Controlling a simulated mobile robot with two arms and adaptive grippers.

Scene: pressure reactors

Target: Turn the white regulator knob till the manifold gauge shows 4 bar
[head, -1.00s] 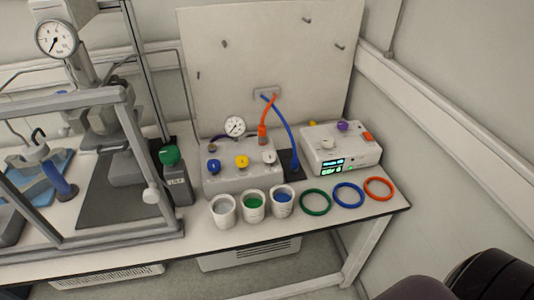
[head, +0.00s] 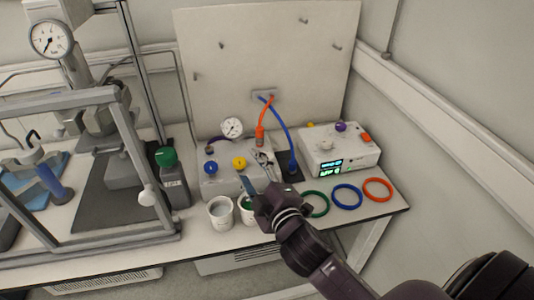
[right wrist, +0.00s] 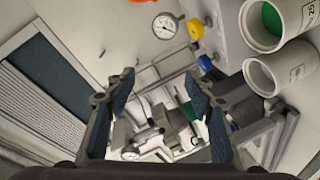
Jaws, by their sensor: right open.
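The manifold block (head: 215,184) is a pale box on the bench with a blue knob (head: 210,168), a yellow knob (head: 239,162) and a round gauge (head: 231,128). The gauge also shows in the right wrist view (right wrist: 165,26); its reading is too small to tell. The white regulator knob, at the block's right end, is hidden in the head view by my right gripper (head: 254,172). That gripper is open, its fingers spread over the block's front right part. In the right wrist view the fingers (right wrist: 160,78) are apart with nothing between them. My left gripper is not in view.
White cups (head: 221,212) stand in front of the block, close to my right gripper. Green, blue and orange rings (head: 378,189) lie to the right. Orange and blue hoses (head: 281,133) rise behind. A metal frame (head: 150,195) and green-capped bottle (head: 173,185) stand left.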

